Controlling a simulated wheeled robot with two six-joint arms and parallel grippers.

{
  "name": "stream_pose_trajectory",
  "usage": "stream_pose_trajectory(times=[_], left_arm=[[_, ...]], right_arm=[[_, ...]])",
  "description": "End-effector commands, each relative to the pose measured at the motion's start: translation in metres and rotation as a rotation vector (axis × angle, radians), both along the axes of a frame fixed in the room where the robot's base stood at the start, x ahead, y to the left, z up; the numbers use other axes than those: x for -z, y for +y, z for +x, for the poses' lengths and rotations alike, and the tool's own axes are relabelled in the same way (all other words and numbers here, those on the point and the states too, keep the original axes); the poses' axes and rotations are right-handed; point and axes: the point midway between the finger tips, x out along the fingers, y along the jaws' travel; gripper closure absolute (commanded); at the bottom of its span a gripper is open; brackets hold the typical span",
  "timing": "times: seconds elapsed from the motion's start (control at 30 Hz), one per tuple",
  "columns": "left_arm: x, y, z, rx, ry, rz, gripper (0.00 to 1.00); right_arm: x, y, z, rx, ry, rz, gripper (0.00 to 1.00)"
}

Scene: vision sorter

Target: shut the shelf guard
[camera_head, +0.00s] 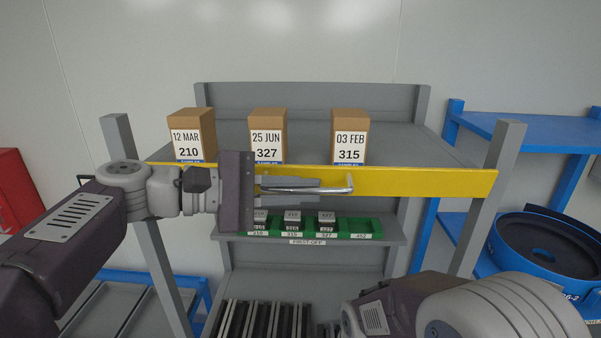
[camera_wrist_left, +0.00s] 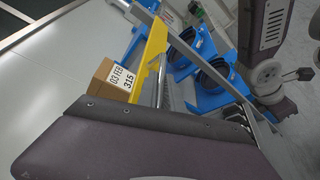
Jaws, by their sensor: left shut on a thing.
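The shelf guard (camera_head: 430,183) is a yellow bar across the front of the upper shelf, with a metal handle (camera_head: 335,190) on its face. My left gripper (camera_head: 285,184) is at the handle's left part and is shut on it. In the left wrist view the yellow guard (camera_wrist_left: 154,45) and the handle (camera_wrist_left: 160,82) run away from the gripper body, which hides the fingertips. My right arm shows at the lower right in the head view, but its gripper is out of frame.
Three boxes (camera_head: 192,135), (camera_head: 268,137), (camera_head: 350,137) stand on the upper shelf behind the guard. A green tray (camera_head: 368,229) with small dark items sits on the shelf below. A blue rack (camera_head: 520,131) with a round blue bowl (camera_head: 545,243) stands at the right.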

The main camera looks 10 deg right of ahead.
Motion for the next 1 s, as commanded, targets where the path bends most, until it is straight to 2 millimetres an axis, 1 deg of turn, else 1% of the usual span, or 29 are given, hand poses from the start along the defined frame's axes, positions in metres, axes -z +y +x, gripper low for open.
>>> stream_pose_trajectory(times=[0.03, 0.2, 0.3, 0.5, 0.9, 0.93, 0.97, 1.0], left_arm=[[-0.008, -0.001, 0.001, 0.002, 0.027, 0.006, 1.0], [-0.008, -0.002, 0.004, 0.002, 0.097, 0.026, 1.0], [-0.008, -0.002, 0.005, 0.002, 0.123, 0.033, 1.0], [-0.007, -0.002, 0.006, 0.003, 0.149, 0.041, 1.0], [-0.007, -0.002, 0.006, 0.001, 0.151, 0.042, 1.0], [-0.007, -0.002, 0.006, 0.001, 0.151, 0.042, 0.81], [-0.007, -0.002, 0.006, 0.002, 0.15, 0.042, 0.72], [-0.007, -0.002, 0.006, 0.002, 0.15, 0.042, 0.67]], right_arm=[[-0.012, 0.0, 0.0, 0.0, 0.0, 0.0, 1.0], [-0.025, 0.0, 0.0, 0.0, 0.0, 0.0, 1.0], [-0.03, 0.0, 0.0, 0.0, 0.0, 0.0, 1.0], [-0.033, 0.0, 0.0, 0.0, 0.0, 0.0, 1.0], [-0.033, 0.0, 0.0, 0.0, 0.0, 0.0, 1.0], [-0.033, 0.0, 0.0, 0.0, 0.0, 0.0, 1.0], [-0.033, 0.0, 0.0, 0.0, 0.0, 0.0, 1.0], [-0.033, 0.0, 0.0, 0.0, 0.0, 0.0, 1.0]])
